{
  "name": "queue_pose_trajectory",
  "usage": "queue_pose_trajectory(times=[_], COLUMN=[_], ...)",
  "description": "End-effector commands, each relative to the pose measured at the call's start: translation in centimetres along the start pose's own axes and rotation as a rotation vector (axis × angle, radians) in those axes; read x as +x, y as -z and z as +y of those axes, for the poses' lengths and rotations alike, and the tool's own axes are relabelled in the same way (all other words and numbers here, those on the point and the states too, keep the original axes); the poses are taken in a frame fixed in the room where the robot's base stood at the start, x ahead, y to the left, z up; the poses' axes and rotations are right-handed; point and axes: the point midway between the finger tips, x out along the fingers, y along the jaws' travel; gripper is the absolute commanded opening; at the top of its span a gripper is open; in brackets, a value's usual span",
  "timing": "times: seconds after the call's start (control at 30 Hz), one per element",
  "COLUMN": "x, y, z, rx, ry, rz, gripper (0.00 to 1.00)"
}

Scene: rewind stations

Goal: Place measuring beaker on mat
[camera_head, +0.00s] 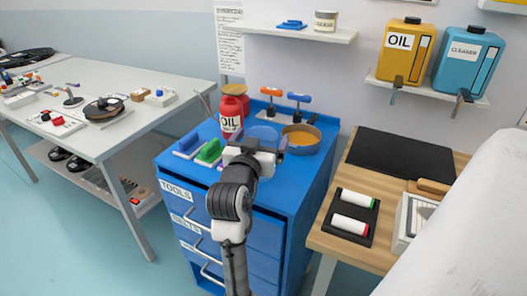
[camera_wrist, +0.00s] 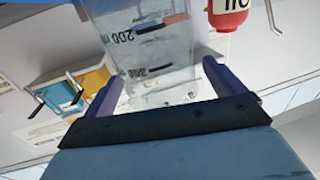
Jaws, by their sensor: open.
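The measuring beaker (camera_wrist: 145,45) is clear, with dark level marks reading 200 and 300. In the wrist view it stands between the two fingers of my gripper (camera_wrist: 160,95). Whether either finger touches it cannot be told. In the head view the beaker (camera_head: 263,133) is on the blue tool cabinet, partly hidden behind my gripper (camera_head: 256,148). My gripper is open at the front side of the beaker. A plain dark mat (camera_head: 400,160) lies flat on the wooden bench to the right, with nothing on it.
A black tray (camera_head: 350,228) with two white rolls lies in front of the mat on the wooden bench.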

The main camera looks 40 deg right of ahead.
Motion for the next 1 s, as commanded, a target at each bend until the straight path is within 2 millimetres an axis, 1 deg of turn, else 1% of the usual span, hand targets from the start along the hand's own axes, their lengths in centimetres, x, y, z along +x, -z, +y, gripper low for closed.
queue_pose_trajectory(times=[0.33, 0.37, 0.8, 0.83, 0.87, 1.0], x=[-0.17, -0.17, -0.16, -0.16, -0.16, -0.16], y=[0.00, 0.00, 0.01, 0.03, 0.03, 0.04], z=[0.03, 0.03, 0.02, 0.02, 0.02, 0.02], rx=[0.000, 0.000, 0.000, 0.000, 0.000, 0.000], ry=[0.000, 0.000, 0.000, 0.000, 0.000, 0.000], rz=[0.000, 0.000, 0.000, 0.001, 0.001, 0.001], gripper=[0.94, 0.93, 0.35, 0.34, 0.29, 0.28])
